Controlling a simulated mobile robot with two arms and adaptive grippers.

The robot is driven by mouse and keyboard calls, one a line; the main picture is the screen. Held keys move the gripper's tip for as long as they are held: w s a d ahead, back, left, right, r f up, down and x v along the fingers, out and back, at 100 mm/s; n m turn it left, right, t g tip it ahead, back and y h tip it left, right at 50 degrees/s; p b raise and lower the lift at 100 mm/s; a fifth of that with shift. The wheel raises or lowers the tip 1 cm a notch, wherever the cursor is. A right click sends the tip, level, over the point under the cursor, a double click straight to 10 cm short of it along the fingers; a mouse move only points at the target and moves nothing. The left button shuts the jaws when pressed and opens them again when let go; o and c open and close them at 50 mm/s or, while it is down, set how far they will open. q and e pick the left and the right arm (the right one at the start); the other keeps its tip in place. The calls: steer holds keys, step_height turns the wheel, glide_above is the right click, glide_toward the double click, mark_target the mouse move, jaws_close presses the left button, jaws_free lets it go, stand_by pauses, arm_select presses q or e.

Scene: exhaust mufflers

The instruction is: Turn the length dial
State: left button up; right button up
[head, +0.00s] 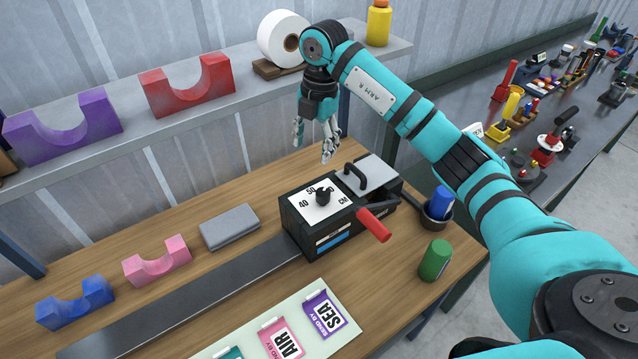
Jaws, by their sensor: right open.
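The length dial (323,195) is a small black knob on a white scale plate (309,211) marked 40, 50 and CM. The plate is on top of a black box-shaped machine (318,238) on the wooden bench. My right gripper (313,156) hangs above and behind the dial, fingers pointing down. It is open and empty and does not touch the dial or the machine. My left gripper is not in view.
A black handle (355,175) and a red-gripped lever (373,225) stick out of the machine. A green cylinder (435,260) and a blue one in a dark cup (437,217) stand to the right. A shelf (210,125) runs behind. Bench left of the machine holds pink and blue cradles.

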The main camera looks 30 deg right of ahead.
steer(key=d+r, duration=0.1)
steer(key=d, duration=0.1)
steer(key=h, duration=0.1)
glide_above(324, 191)
step_height(324, 191, down, 6)
steer(key=shift+m, duration=0.4)
step_height(324, 191, down, 10)
steer(key=shift+a+r+p, duration=0.1)
steer(key=shift+r+p, duration=0.15)
steer(key=shift+p, duration=1)
steer(key=shift+f, duration=0.8)
steer(key=shift+c, duration=0.4)
steer(key=c, duration=1.1)
steer(key=shift+o, duration=0.2)
